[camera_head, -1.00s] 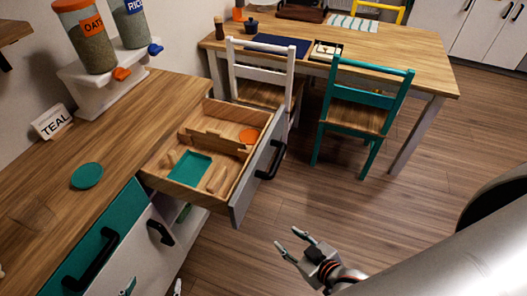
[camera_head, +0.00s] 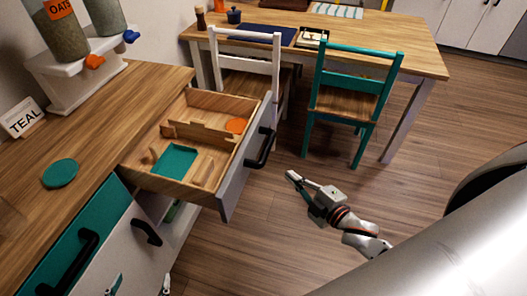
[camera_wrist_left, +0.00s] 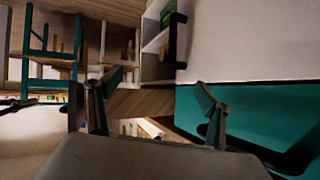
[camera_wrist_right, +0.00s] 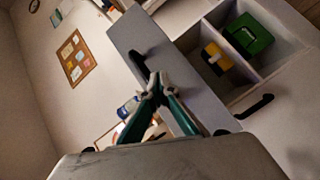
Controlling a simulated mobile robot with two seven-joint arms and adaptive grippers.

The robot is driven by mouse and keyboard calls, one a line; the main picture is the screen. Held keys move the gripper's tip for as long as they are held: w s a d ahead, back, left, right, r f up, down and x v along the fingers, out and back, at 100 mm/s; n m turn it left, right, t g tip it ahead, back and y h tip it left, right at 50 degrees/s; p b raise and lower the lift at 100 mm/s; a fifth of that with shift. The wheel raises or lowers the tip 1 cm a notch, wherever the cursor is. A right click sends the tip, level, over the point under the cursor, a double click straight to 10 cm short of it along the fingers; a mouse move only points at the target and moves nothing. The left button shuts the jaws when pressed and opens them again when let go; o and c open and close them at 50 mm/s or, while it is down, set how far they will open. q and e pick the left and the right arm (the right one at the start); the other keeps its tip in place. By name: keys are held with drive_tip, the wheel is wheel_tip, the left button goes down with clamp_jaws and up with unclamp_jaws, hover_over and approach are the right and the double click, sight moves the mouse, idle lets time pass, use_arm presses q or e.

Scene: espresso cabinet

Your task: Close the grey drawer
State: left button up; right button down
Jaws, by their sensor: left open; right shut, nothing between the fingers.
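The grey drawer (camera_head: 236,184) is pulled out of the wooden counter, with its black bar handle (camera_head: 262,148) on the front. Inside are a teal tray (camera_head: 174,160), an orange disc (camera_head: 236,125) and wooden dividers. My right gripper (camera_head: 292,176) is shut and empty, to the right of the drawer front and apart from it. In the right wrist view the shut fingertips (camera_wrist_right: 158,84) overlap the grey front (camera_wrist_right: 180,72) near its handle. My left gripper (camera_head: 140,283) is open and empty, low by the cabinet front. Its fingers (camera_wrist_left: 152,103) show apart before the teal drawer (camera_wrist_left: 265,112).
The closed teal drawer (camera_head: 105,215) and a white door (camera_head: 132,248) have black handles. A white chair (camera_head: 247,85) stands just behind the grey drawer, and a teal chair (camera_head: 345,95) stands to the right by the table (camera_head: 400,48). The floor right of the drawer is clear.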

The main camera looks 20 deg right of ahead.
drive_tip(key=w+d+r+n+t+y+b, duration=0.1)
drive_tip(key=w+d+n+y+b, duration=0.45)
drive_tip(key=n, duration=0.85)
drive_tip(key=n+g+y+b, duration=0.5)
drive_tip(key=n, duration=1.1)
approach(257, 143)
drive_tip(key=shift+h, duration=0.25)
drive_tip(key=x, duration=0.3)
drive_tip(key=r+x, duration=0.1)
drive_tip(key=x, duration=0.1)
drive_tip(key=shift+w+a, duration=0.1)
drive_tip(key=shift+a, duration=0.2)
drive_tip(key=shift+w+a+f+n, duration=0.1)
drive_tip(key=shift+w+a+n, duration=0.25)
drive_tip(key=shift+a, duration=0.15)
use_arm(q)
wheel_tip(257, 143, down, 11)
drive_tip(key=s+g, duration=0.1)
drive_tip(key=s, duration=0.1)
drive_tip(key=shift+s+a, duration=0.15)
